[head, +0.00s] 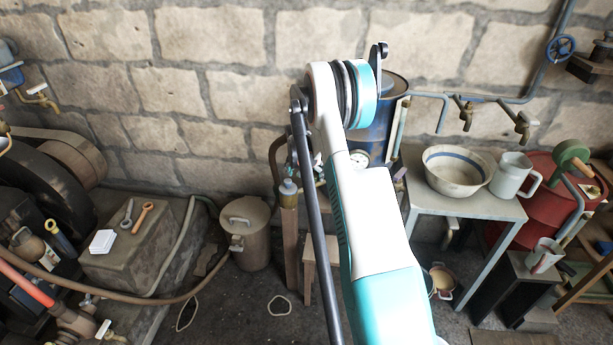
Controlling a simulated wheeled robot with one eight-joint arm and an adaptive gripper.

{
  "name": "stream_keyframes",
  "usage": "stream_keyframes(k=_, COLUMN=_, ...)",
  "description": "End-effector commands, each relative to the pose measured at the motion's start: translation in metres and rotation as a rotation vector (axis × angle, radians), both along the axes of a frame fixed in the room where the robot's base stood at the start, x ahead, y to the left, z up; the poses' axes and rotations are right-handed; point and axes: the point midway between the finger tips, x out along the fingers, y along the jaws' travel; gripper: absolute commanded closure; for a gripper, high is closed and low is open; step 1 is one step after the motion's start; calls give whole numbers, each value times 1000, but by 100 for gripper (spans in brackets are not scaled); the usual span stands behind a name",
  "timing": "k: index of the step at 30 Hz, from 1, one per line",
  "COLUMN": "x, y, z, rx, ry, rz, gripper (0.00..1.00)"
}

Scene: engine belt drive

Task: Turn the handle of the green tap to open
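I cannot make out a tap that is clearly green. A green round part (571,152) stands at the far right, above a red drum; I cannot tell whether it belongs to a tap. Two brass taps (467,112) and (522,124) hang from a blue pipe on the wall at the right, above the table. My white and turquoise arm rises through the middle and hides part of the scene behind it. I cannot make out my gripper or its fingers.
A grey table (478,203) bears a bowl (456,172) and a white mug (511,175). A blue barrel (382,135) stands behind my arm. A lidded metal can (248,240) stands left of my arm. A stone block (150,255) with tools is further left.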

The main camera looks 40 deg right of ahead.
Motion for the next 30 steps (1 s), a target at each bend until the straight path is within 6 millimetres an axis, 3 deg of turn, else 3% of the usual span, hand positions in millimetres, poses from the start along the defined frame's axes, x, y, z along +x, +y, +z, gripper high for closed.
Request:
stream_keyframes(k=10, x=0, y=-1, z=-3, rx=0, ry=0, rz=0, gripper=8)
stream_keyframes(k=16, x=0, y=-1, z=-3, rx=0, ry=0, rz=0, gripper=53)
stream_keyframes(k=30, x=1, y=0, z=-5, rx=1, ry=0, rz=3, gripper=59)
